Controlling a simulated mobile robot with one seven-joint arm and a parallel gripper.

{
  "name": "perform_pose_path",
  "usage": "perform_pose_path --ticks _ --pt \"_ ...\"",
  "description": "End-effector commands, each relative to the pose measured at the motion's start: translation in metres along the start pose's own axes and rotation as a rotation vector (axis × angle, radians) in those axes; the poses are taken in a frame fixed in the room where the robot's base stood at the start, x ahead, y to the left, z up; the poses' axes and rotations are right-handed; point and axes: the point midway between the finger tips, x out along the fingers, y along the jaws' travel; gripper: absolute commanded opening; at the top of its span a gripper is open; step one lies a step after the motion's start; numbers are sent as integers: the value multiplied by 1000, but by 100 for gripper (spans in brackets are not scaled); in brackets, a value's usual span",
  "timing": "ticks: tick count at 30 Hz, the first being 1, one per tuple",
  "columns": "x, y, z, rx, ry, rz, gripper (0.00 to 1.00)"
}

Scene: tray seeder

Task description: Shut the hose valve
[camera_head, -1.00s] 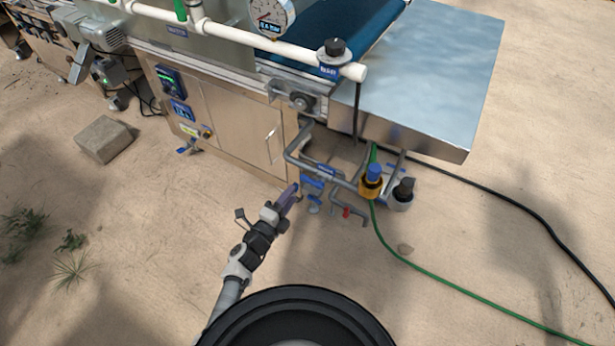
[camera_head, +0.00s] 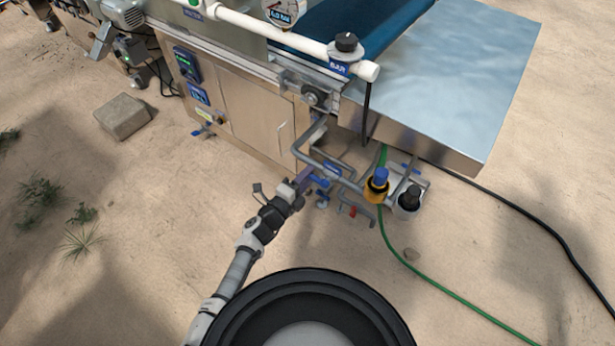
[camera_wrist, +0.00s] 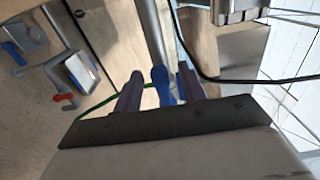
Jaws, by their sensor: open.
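My gripper (camera_head: 304,180) is at the pipework on the machine's lower front, its purple fingers close to a blue valve handle (camera_head: 321,184). In the wrist view my gripper (camera_wrist: 159,76) is open, and a blue handle (camera_wrist: 162,86) shows between its two fingers. I cannot tell whether either finger touches it. My fingers partly hide the handle and its pipe in the head view. A green hose (camera_head: 420,268) runs from the yellow fitting with a blue top (camera_head: 376,190) down across the ground. I cannot tell how far the valve is turned.
A smaller red handle (camera_head: 352,211) hangs on a pipe close by. A black-topped fitting (camera_head: 410,199) stands right of the yellow one. The metal table (camera_head: 440,85) overhangs the pipes. A black cable (camera_head: 520,223) lies at right; a block (camera_head: 123,116) lies at left on open sand.

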Motion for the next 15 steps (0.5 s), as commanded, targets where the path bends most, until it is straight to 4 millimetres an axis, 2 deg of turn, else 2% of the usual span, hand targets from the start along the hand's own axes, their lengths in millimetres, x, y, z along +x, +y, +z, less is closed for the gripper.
perform_pose_path --ticks 4,13,15 --pt "0 0 0 0 0 0 39" --pt "0 0 0 0 0 0 0" --pt "0 0 0 0 0 0 0"
